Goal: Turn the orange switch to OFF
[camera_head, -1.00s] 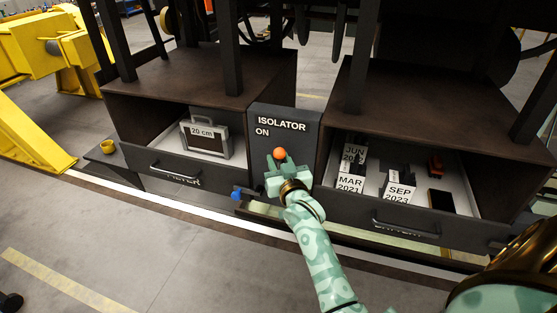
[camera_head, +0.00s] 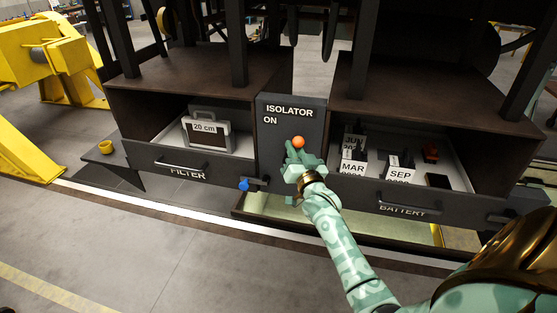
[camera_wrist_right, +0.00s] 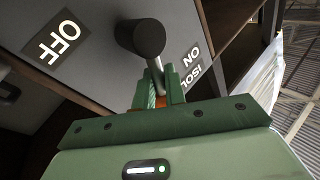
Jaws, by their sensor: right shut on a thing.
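The orange switch (camera_head: 299,141) shows as a round orange end on the dark isolator panel (camera_head: 291,128), below and right of the word ON. My right gripper (camera_head: 300,152) is at it, tilted to the upper left, its fingers closed around the switch. In the right wrist view a bit of orange (camera_wrist_right: 164,102) shows between the green fingers, beside a dark round post (camera_wrist_right: 140,37). There the OFF label (camera_wrist_right: 57,44) is at the left and the ON label (camera_wrist_right: 192,54) at the right, both upside down. My left gripper is out of view.
An open filter drawer (camera_head: 180,161) with a 20 cm case (camera_head: 207,134) is left of the panel. An open battery drawer (camera_head: 400,207) with several labelled blocks is at the right. A blue knob (camera_head: 244,184) sticks out low, left of my right gripper.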

